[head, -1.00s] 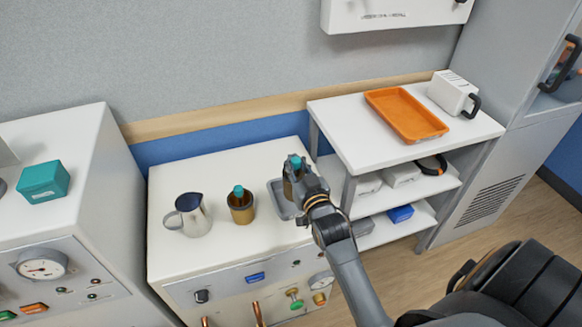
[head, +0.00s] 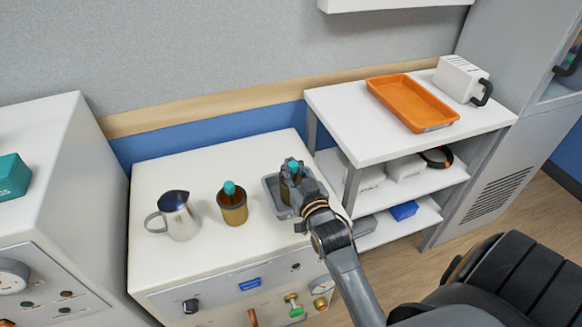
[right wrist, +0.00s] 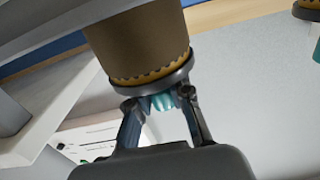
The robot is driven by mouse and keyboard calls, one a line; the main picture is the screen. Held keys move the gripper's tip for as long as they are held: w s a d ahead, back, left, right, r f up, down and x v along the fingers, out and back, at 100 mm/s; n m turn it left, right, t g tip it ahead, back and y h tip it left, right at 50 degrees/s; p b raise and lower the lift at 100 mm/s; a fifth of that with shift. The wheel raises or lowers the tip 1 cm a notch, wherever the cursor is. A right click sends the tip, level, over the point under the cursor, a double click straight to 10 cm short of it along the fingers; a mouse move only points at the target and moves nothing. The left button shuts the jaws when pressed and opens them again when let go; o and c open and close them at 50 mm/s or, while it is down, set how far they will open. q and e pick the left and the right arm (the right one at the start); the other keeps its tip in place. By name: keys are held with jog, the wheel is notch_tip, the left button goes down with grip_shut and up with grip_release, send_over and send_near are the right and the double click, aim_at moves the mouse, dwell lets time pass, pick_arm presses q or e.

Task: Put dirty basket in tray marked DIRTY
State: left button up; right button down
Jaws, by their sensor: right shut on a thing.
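My right gripper (head: 292,172) is shut on the teal knob (right wrist: 165,101) of a brown basket with a yellow, dark-spotted band (right wrist: 140,45). In the head view this basket is mostly hidden behind the gripper, over the small grey tray (head: 272,184) on the white cabinet; I cannot tell whether it touches the tray. An orange tray (head: 412,104) lies empty on the white shelf top. No DIRTY mark is legible. My left gripper is out of view.
A metal pitcher (head: 177,217) stands on the white cabinet (head: 165,265) left of the baskets. A white box with a black handle (head: 460,78) stands beside the orange tray. A teal box (head: 12,178) is at the far left. The cabinet's back is clear.

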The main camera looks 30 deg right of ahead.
jog(key=c, duration=1.8)
grip_release()
jog(key=shift+f, duration=0.2)
jog(key=o, duration=0.6)
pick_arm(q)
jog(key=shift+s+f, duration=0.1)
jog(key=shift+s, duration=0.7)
pick_arm(e)
jog(key=shift+r, duration=0.25)
pick_arm(q)
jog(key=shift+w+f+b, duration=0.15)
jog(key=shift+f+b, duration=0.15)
jog(key=shift+b, duration=0.05)
pick_arm(e)
jog(key=v, duration=1.2)
